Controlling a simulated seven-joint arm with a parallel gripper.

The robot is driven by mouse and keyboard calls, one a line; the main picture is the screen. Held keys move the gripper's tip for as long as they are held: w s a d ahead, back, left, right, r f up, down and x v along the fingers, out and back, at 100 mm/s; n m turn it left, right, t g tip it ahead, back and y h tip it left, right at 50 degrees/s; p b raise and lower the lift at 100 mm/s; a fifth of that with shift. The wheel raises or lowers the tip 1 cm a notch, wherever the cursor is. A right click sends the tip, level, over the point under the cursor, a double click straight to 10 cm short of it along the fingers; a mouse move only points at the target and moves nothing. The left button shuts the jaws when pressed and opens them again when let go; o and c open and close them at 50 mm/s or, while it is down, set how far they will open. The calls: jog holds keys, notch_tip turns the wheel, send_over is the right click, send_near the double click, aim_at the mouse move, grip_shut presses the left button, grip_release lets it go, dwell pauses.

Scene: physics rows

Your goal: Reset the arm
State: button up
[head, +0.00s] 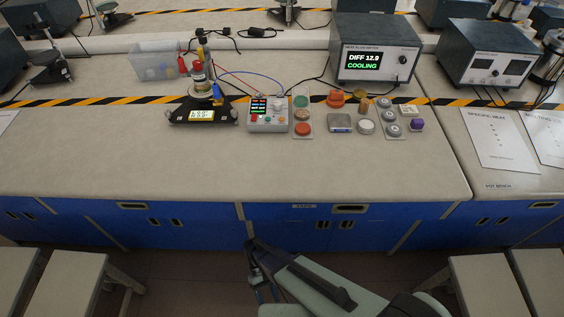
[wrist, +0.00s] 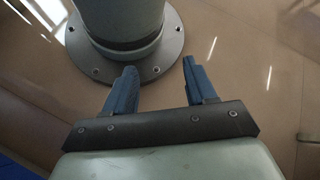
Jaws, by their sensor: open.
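My gripper (wrist: 160,85) is open and empty in the wrist view, its two blue fingers apart. Beyond the fingers is the round flange of my own base, bolted down on a brown, shiny floor. In the head view my arm reaches in from the bottom right, and my gripper (head: 262,292) hangs low in front of the blue cabinets, clear of the bench top. Its fingers are small and partly hidden there by the arm.
The bench (head: 120,150) carries a control box (head: 268,127), a black levelled stand (head: 172,119), a display unit reading "DIFF 12.9 COOLING" (head: 345,75), a clear bin (head: 146,66) and several small discs and weights. Blue cabinets (head: 190,232) and stools (head: 75,272) flank my arm. The bench front is bare.

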jog(key=d+r+m+t+y, duration=0.1)
jog(key=d+r+m, duration=0.2)
jog(key=d, duration=0.8)
jog(key=s+d+r+m+t+y, duration=0.1)
jog(key=d+r+m, duration=0.3)
jog(key=d, duration=0.7)
jog(key=shift+s+d+m+t+y, duration=0.15)
jog(key=shift+d+m+t+y, duration=0.15)
jog(key=shift+t+y, duration=0.5)
